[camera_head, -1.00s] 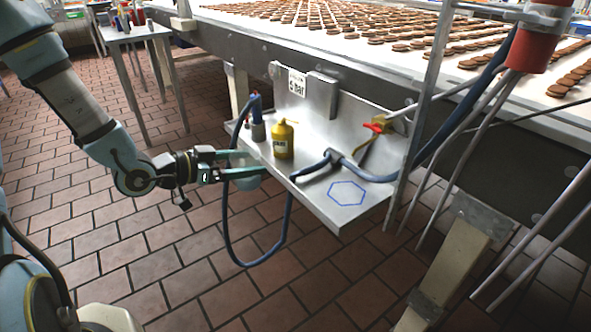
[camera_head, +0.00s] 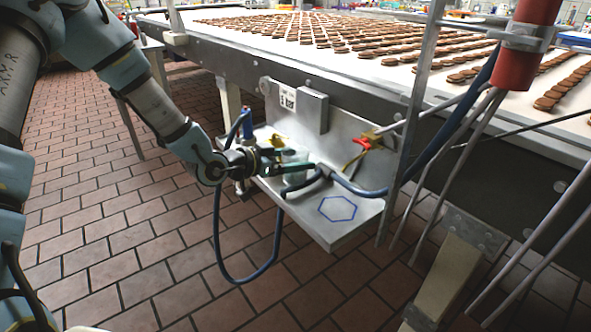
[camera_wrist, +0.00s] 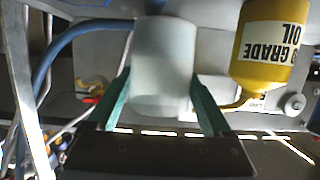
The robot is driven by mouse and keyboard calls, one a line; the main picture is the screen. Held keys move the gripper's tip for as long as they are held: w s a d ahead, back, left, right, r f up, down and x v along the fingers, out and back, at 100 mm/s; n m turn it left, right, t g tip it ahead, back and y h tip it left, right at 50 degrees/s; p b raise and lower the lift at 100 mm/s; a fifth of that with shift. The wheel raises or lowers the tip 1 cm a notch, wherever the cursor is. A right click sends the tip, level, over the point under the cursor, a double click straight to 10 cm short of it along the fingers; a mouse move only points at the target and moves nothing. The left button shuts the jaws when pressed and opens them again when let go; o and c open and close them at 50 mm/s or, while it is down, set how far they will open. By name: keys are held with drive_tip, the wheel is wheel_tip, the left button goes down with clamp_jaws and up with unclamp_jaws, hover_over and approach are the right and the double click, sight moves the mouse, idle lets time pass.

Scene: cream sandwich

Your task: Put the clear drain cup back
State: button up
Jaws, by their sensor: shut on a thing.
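My gripper (camera_head: 298,168) is shut on the clear drain cup (camera_head: 292,157), over the back-left part of the metal shelf (camera_head: 309,224). In the wrist view the cup (camera_wrist: 163,65) is a pale, see-through cylinder between my two green fingers (camera_wrist: 162,100). I cannot tell whether its base touches the shelf. A blue hexagon outline (camera_head: 337,208) is marked on the shelf's front right; it is empty, and the cup is behind and to its left.
A yellow oil bottle (camera_wrist: 270,45) stands close beside the cup, mostly hidden by my gripper in the head view. A blue hose (camera_head: 360,190) crosses the shelf and loops below its edge. A red-handled valve (camera_head: 367,142) is at the back. Upright metal poles (camera_head: 408,150) stand right of the shelf.

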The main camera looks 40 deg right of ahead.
drive_tip(key=shift+d+f, duration=0.1)
drive_tip(key=shift+f, duration=1.65)
drive_tip(key=shift+f, duration=0.1)
drive_tip(key=o, duration=1.3)
